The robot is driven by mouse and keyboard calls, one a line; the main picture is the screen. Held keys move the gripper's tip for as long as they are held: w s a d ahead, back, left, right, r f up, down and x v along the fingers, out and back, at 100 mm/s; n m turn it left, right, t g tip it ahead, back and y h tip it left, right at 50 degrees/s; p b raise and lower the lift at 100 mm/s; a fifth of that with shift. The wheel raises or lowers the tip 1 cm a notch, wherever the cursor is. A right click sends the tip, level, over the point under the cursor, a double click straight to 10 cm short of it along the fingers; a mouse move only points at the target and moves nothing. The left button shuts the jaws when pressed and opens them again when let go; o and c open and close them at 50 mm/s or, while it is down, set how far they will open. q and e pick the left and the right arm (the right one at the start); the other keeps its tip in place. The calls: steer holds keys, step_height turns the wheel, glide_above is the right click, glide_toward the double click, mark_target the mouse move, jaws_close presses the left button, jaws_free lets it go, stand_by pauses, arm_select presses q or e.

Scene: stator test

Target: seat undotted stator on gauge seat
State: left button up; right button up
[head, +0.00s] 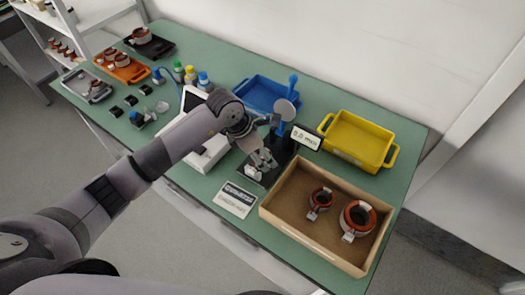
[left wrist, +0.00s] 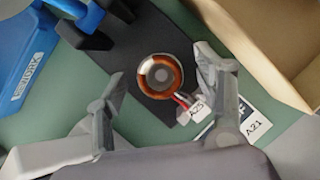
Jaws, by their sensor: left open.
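A stator (left wrist: 160,76) with a copper-coloured winding ring, leads and a white tag reading A25 (left wrist: 197,108) stands on the black gauge base (left wrist: 140,35) in the left wrist view. No dot shows on it from here. My left gripper (head: 262,160) is open over the base in the head view, hiding most of this stator. In the left wrist view its fingers lie on either side of the stator, apart from it. Whether the stator is fully down on the seat I cannot tell. My right gripper is not in view.
A cardboard box (head: 300,236) with two tagged stators (head: 320,201) (head: 357,219) stands right of the gauge. A yellow bin (head: 357,141) and blue bin (head: 266,95) are behind. A printed card (head: 235,199) lies in front. Trays stand at the far left.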

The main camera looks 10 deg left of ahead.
arm_select(q)
steer(key=v, duration=1.2)
stand_by(0.5)
